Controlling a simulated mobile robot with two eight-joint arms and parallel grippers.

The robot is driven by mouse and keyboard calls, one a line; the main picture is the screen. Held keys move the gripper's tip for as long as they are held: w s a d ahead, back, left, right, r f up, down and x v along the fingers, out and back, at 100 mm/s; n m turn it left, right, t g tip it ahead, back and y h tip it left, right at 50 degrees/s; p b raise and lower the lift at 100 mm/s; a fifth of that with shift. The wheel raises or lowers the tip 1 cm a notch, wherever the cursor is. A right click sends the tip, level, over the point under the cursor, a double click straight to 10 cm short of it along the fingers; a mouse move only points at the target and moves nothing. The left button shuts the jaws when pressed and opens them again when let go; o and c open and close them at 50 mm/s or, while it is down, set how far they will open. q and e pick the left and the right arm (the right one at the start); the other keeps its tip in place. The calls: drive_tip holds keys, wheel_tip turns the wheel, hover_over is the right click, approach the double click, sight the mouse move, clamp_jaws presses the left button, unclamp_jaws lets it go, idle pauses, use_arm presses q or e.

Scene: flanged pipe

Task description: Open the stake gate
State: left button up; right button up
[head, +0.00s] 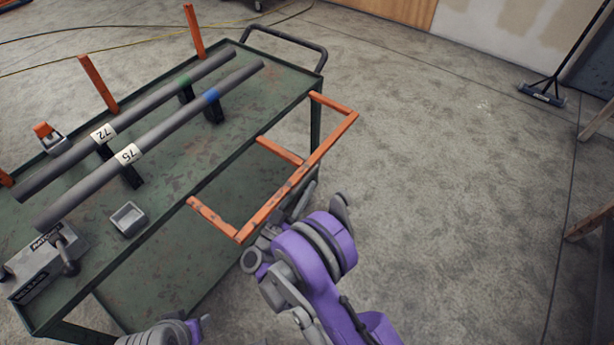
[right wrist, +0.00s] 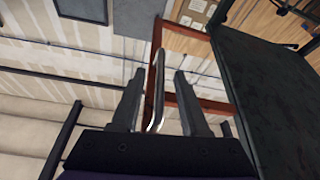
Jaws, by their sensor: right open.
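The stake gate (head: 300,178) is an orange, worn frame on the right side of the green cart. Its short posts meet the cart's edge and its long rail sticks outward from that edge. My right gripper (head: 298,205) is at the gate's long rail, near its lower half; the fingers are partly hidden in the head view. My left gripper's fingers do not show.
The green cart (head: 165,205) carries two grey pipes (head: 150,105) (head: 160,140) on black supports. Upright orange stakes (head: 98,84) line the far side.

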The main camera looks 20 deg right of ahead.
sight(308, 176)
drive_tip(key=shift+x, duration=1.65)
drive_tip(key=shift+c, duration=0.2)
drive_tip(key=shift+a, duration=0.1)
clamp_jaws()
